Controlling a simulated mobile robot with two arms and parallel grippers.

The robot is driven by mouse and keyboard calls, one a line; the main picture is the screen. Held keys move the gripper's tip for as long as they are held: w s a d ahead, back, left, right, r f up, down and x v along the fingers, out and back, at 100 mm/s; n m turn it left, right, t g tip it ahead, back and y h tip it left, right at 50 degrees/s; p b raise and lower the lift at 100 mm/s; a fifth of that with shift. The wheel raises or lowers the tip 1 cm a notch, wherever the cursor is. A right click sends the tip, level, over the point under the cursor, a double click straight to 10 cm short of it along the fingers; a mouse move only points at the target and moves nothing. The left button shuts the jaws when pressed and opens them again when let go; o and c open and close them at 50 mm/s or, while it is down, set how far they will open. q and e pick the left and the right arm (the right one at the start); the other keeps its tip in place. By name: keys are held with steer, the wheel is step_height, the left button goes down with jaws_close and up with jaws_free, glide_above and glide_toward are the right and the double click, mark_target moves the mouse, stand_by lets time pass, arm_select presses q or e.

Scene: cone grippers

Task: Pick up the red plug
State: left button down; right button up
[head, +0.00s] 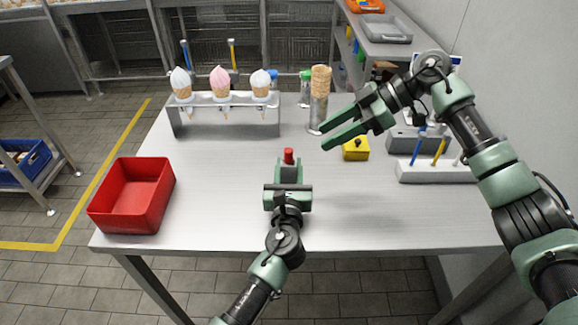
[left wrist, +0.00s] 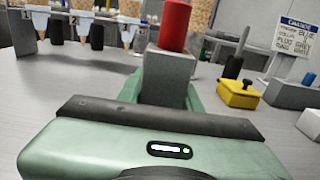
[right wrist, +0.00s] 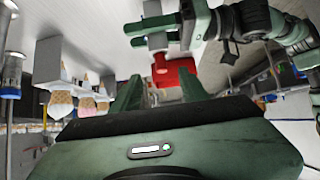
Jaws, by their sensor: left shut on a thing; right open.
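The red plug (head: 288,156) is a small red cylinder standing upright on top of a grey block. It also shows in the left wrist view (left wrist: 175,25). My left gripper (head: 289,172) is shut on the grey block (left wrist: 168,75) under the red part, over the middle of the table. Its fingers hide the block's sides. My right gripper (head: 327,136) is open and empty, to the right of and beyond the red plug. In the right wrist view its fingers (right wrist: 160,90) have nothing between them.
A red bin (head: 130,222) stands at the table's left. A rack (head: 228,122) with three ice cream cones stands at the back, beside stacked cones (head: 321,82) in a metal holder. A yellow box (head: 355,151) and a white stand (head: 436,175) are to the right. The front table is clear.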

mark_target(289, 150)
steer(key=a+r+n+g+h, duration=0.1)
steer(key=a+r+n+h, duration=0.2)
steer(key=a+r+h, duration=0.25)
steer(key=shift+h, duration=0.35)
steer(key=x, duration=0.6)
steer(key=shift+w, duration=0.2)
steer(key=x, duration=0.5)
steer(key=shift+w+f, duration=0.25)
jaws_close()
